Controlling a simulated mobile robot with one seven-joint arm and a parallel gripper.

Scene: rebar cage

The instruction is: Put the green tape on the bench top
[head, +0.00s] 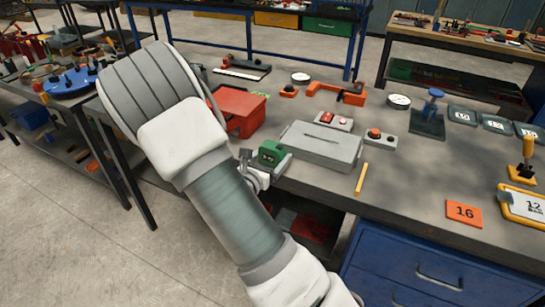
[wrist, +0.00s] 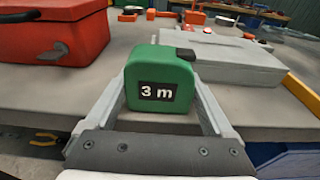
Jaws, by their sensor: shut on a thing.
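The green tape (head: 270,152) is a small boxy tape measure. In the wrist view, the green tape (wrist: 160,76) shows a black "3 m" label and a dark tab at its upper right. My gripper (wrist: 160,100) is shut on it, with one finger on each side. In the head view my gripper (head: 272,161) is at the near edge of the grey bench top (head: 420,185). The tape's underside is hidden, so I cannot tell whether it touches the bench top.
A red box (head: 238,110) stands left of the tape, and a grey lidded case (head: 320,145) stands close on its right. A yellow stick (head: 361,179) and an orange "16" card (head: 464,212) lie further right. Bare bench shows between them. Blue drawers (head: 420,275) are below.

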